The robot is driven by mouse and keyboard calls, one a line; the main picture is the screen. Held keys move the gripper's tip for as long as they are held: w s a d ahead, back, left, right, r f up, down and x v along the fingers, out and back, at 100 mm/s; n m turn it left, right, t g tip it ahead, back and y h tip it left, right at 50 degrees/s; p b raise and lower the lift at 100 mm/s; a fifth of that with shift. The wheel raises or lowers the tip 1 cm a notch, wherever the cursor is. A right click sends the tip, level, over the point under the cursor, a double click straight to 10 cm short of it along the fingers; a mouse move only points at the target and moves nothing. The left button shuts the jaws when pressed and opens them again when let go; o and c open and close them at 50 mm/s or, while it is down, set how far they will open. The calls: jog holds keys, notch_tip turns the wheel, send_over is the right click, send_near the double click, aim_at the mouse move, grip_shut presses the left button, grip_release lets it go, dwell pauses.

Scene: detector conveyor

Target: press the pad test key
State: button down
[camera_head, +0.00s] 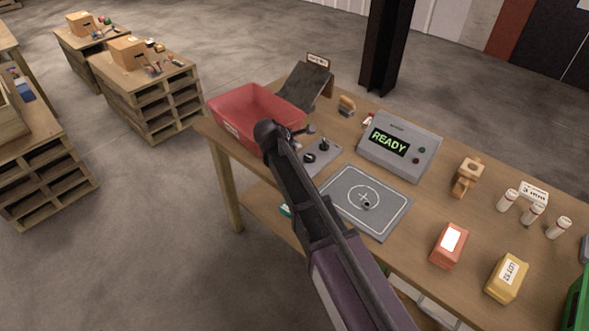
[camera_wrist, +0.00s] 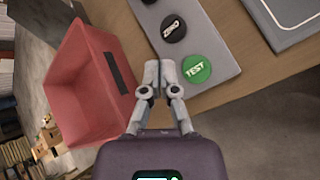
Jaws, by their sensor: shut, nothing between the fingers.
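The green key marked TEST (camera_wrist: 196,69) sits on a grey key plate (camera_wrist: 215,40) in the wrist view. A black key marked ZERO (camera_wrist: 174,28) is beside it, and part of another dark key shows at the top edge. My gripper (camera_wrist: 158,68) is shut and empty, its fingertips just left of the TEST key in the picture. I cannot tell how high they are above the plate. In the head view my gripper (camera_head: 308,131) is by the plate (camera_head: 329,152); the green key is not visible there, and my arm covers part of that area.
A red bin (camera_head: 232,108) stands left of the plate. A grey pad with a crosshair (camera_head: 385,217) lies to its right, and a grey console reading READY (camera_head: 408,155) stands behind. A red box (camera_head: 450,246) and a yellow box (camera_head: 507,277) are farther right.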

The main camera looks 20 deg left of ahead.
jog(key=shift+a+r, duration=0.1)
jog(key=shift+a, duration=0.4)
jog(key=shift+f, duration=0.2)
notch_tip(320, 180, down, 8)
jog(key=b, duration=0.8)
jog(key=shift+f+b, duration=0.25)
jog(key=shift+b, duration=0.15)
jog(key=shift+w+f+b, duration=0.15)
jog(key=shift+f+b, duration=0.7)
dwell(2.1)
jog(key=shift+r, duration=0.15)
jog(key=shift+r+p, duration=0.75)
jog(key=shift+p, duration=0.1)
